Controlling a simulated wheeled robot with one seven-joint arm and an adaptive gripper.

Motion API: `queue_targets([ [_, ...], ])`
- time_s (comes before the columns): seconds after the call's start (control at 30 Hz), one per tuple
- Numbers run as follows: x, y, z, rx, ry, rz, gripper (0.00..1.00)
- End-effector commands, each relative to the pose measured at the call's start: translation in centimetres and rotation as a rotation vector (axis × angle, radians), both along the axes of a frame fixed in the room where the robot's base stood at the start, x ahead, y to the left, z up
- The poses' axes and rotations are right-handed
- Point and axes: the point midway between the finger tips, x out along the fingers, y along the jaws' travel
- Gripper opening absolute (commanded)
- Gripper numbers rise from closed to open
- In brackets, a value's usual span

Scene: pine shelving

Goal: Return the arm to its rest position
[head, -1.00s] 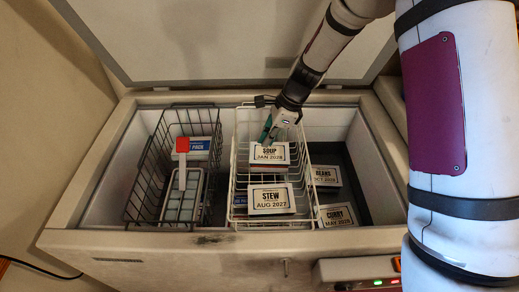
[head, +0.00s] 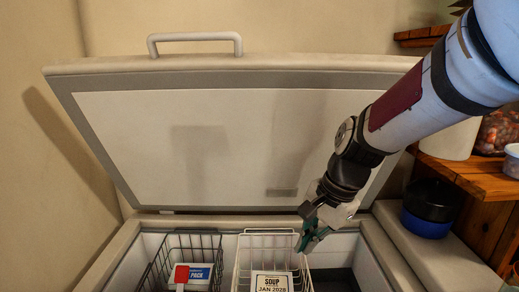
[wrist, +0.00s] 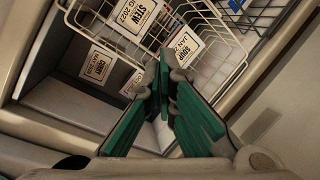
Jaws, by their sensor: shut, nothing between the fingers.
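My gripper (head: 308,243) is shut and empty, with green finger pads. It is above the open chest freezer, near the right side of the white wire basket (head: 243,262). In the wrist view my gripper (wrist: 165,75) points down over the freezer. My arm reaches in from the upper right in the head view. The box labelled SOUP (head: 269,282) is in the white basket, and it also shows in the wrist view (wrist: 184,45). The box labelled STEW (wrist: 133,17) is beside it.
The open lid (head: 230,140) stands behind. A dark wire basket (head: 152,272) holds a blue-and-white pack (head: 200,273). A wooden shelf (head: 470,177) and a dark blue container (head: 430,208) are at right.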

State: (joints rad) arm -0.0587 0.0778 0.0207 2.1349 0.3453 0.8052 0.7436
Motion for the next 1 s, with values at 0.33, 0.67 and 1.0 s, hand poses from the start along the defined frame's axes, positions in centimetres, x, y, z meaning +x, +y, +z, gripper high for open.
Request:
queue_targets([
  [0.33, -11.2, -4.7, 8.1, -0.197, -0.203, 0.407, 0.00],
  [0.67, -20.4, -8.3, 10.5, -0.404, -0.313, 0.728, 0.00],
  [1.0, -22.8, -9.3, 10.4, -0.467, -0.329, 0.821, 0.00],
])
